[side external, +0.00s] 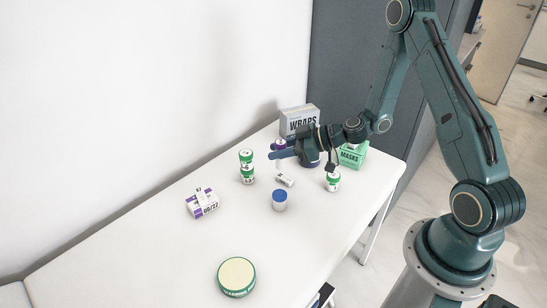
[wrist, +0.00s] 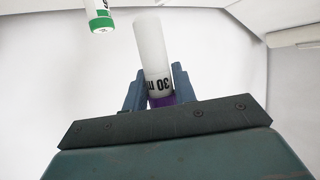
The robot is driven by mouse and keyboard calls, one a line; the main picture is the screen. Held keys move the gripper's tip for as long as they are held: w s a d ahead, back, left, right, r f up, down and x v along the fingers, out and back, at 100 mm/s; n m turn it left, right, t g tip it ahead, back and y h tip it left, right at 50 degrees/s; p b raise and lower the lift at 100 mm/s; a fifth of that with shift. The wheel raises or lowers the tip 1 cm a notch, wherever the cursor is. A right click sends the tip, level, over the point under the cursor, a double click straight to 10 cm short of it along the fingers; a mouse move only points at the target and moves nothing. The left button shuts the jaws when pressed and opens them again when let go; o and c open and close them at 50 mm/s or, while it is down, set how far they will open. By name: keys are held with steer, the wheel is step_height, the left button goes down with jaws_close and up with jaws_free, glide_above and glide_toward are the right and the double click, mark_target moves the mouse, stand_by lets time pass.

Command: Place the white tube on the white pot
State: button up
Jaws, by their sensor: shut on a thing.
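The white tube (wrist: 151,48), with black print and a purple band, is between the fingers of my gripper (wrist: 158,85) in the wrist view. In the side view my gripper (side external: 275,150) is shut on it, and its purple end (side external: 280,142) shows above the fingers. The tube looks upright; whether its lower end is clear of the table is hard to tell. White pots with green bands (side external: 247,167) appear stacked just left of the gripper. Another white and green pot (side external: 333,182) stands to the right. Which one the task means is unclear.
A blue-lidded pot (side external: 280,204) and a small white box (side external: 285,180) lie nearer than the gripper. Purple and white boxes (side external: 202,204) are left, and a round green tin (side external: 237,278) is in front. A wraps box (side external: 300,119) and masks box (side external: 353,155) stand behind. The front-left table is clear.

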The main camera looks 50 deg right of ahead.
mark_target(279, 167)
steer(key=shift+f, duration=3.05)
steer(key=shift+f, duration=1.9)
steer(key=shift+f, duration=0.1)
steer(key=o, duration=1)
steer(key=shift+c, duration=0.2)
steer(key=v, duration=1.2)
steer(key=shift+a+r, duration=0.1)
steer(key=shift+r, duration=0.1)
